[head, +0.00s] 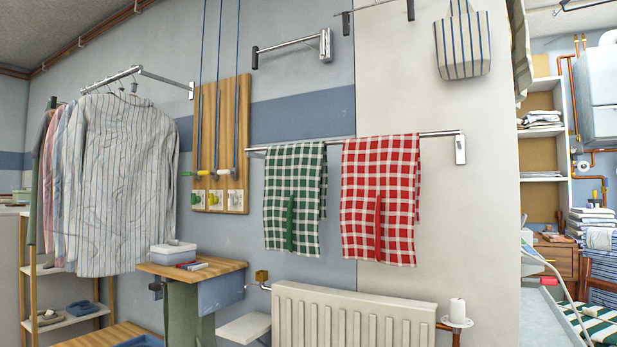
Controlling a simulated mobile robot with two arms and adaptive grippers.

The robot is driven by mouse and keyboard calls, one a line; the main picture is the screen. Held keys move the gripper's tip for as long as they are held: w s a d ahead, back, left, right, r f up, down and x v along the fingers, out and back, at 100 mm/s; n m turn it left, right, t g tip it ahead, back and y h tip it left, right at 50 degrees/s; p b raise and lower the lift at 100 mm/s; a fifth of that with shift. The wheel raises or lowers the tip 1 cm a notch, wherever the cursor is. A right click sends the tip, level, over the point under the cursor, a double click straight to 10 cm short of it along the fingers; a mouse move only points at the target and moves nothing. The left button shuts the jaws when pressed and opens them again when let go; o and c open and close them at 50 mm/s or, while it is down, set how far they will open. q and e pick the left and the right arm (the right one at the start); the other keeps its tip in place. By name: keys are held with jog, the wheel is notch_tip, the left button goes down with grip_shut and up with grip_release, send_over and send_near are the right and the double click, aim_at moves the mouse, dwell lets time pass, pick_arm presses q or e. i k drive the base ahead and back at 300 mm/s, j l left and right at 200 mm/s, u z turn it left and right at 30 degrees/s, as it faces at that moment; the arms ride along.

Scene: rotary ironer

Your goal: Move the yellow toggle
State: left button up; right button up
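A wooden board (246,110) hangs on the wall left of centre, with upright blue-grey cords or rods in front of it. A small yellow toggle (203,173) sits at the lower end of the middle one. A green toggle (186,173) is to its left and a pale toggle (222,171) to its right, at about the same height. Below them are white plates, one with a yellow mark or knob (213,198) and one with a green one (197,199). Fine details are too small to tell. Neither of my grippers is in view.
Striped shirts (125,180) hang left of the board. A small wooden-topped table (225,266) stands below it, carrying a white box (173,253). Green (294,195) and red (380,200) checked towels hang on a rail to the right, above a radiator (350,315).

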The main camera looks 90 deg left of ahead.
aim_at(202, 172)
jog(key=u, duration=3.4)
